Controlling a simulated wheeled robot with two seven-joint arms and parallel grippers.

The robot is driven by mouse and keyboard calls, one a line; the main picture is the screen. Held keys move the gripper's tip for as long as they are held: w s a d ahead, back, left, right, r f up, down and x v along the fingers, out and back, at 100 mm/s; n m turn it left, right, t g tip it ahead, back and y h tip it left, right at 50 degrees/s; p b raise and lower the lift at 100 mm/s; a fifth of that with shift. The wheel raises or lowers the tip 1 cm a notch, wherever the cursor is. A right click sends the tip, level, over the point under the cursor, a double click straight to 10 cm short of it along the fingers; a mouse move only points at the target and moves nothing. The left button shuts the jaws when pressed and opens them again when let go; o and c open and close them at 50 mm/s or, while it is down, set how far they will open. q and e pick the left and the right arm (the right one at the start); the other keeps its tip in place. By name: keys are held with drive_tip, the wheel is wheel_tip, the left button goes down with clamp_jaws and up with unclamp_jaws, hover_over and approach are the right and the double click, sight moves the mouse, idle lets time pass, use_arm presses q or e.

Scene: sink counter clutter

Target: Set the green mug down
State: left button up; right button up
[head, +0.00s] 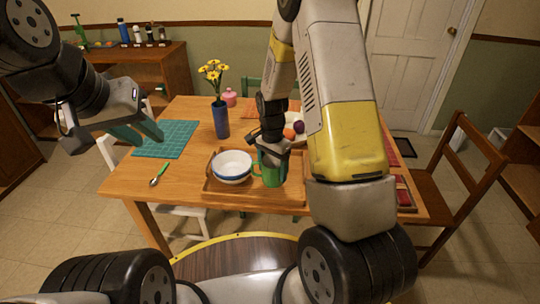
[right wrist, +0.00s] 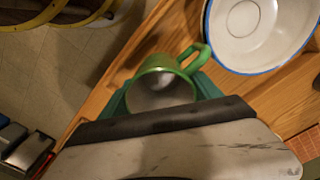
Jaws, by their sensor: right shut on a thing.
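The green mug (head: 269,175) is over the wooden tray (head: 232,196) on the table, just right of a white bowl with a blue rim (head: 232,164). My right gripper (head: 272,157) is shut on the mug from above. In the right wrist view the mug (right wrist: 163,88) sits between the teal fingers, its empty inside showing and its handle towards the bowl (right wrist: 255,32). The mug looks upright; I cannot tell whether its base touches the tray. My left gripper (head: 142,131) hangs at the left near the teal placemat (head: 168,139); its finger gap is unclear.
A blue vase with yellow flowers (head: 220,117) stands behind the bowl. A spoon with a green handle (head: 159,174) lies left of the tray. A plate with fruit lies behind my right gripper. A wooden chair (head: 462,180) stands at the right.

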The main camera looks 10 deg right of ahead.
sight(279, 163)
drive_tip(key=w+d, duration=0.2)
drive_tip(key=w, duration=0.1)
drive_tip(key=shift+d+f, duration=0.2)
drive_tip(key=shift+d, duration=0.15)
drive_tip(key=shift+f, duration=1.75)
drive_tip(key=o, duration=1.7)
drive_tip(key=shift+f, duration=0.15)
